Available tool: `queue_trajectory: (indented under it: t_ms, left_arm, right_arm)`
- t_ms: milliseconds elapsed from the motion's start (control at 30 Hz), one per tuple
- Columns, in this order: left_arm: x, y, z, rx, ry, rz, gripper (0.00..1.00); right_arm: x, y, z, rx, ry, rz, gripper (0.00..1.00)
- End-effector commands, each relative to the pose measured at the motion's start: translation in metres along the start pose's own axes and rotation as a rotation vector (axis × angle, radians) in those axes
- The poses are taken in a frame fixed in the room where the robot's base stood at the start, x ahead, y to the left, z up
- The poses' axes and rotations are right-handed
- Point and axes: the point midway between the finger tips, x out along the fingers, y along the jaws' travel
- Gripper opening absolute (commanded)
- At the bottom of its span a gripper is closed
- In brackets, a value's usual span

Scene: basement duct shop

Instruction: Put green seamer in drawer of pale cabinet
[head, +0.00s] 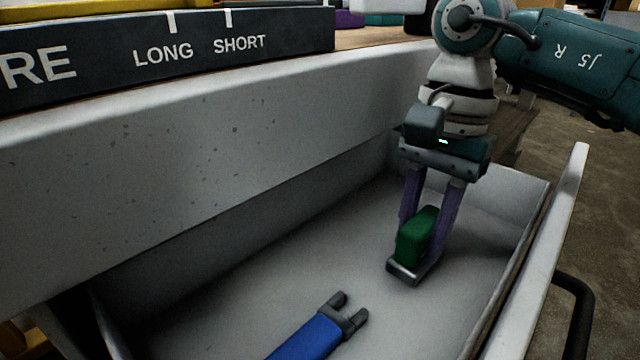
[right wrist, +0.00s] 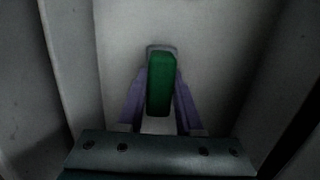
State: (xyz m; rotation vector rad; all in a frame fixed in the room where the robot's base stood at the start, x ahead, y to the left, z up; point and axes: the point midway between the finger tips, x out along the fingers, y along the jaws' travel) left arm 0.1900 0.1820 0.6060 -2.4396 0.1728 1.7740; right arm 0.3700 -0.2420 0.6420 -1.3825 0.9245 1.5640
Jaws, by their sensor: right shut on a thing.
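The green seamer (head: 416,237) has a green body and a grey metal foot. My right gripper (head: 425,235) is shut on it, one purple finger on each side, and holds it inside the open drawer (head: 350,225) of the pale cabinet (head: 200,150). The foot is at or close to the drawer floor; I cannot tell whether it touches. The right wrist view shows the seamer (right wrist: 161,85) between the fingers of the right gripper (right wrist: 160,95). My left gripper is not in view.
A blue-handled tool (head: 312,335) with a dark forked end lies in the drawer, left of the seamer. The drawer's front wall (head: 545,250) and dark handle (head: 580,305) are at the right. A dark sign (head: 170,55) reading LONG and SHORT stands on the cabinet top.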

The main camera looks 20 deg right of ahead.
Motion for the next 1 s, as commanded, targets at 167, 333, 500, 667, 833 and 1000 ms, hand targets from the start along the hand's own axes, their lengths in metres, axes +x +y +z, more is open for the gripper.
queue_trajectory:
  t_ms: [167,333,500,667,833,1000]
  left_arm:
    - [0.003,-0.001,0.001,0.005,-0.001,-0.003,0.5]
    - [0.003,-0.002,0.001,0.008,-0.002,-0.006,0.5]
    - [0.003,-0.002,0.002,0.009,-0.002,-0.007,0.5]
    - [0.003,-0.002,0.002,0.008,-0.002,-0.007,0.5]
    - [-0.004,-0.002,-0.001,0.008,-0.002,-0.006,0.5]
    - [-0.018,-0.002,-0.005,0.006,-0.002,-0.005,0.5]
  right_arm:
    - [0.003,0.0,-0.001,0.0,0.001,-0.001,0.0]
    - [0.002,0.0,0.0,0.0,0.0,0.0,0.49]
    - [0.002,0.0,0.0,0.0,0.0,0.0,0.65]
    - [0.002,0.0,0.0,0.0,0.0,0.0,0.65]
    - [-0.008,0.0,0.0,0.0,0.001,-0.001,0.65]
    - [-0.044,-0.001,-0.001,0.0,0.004,-0.004,0.65]
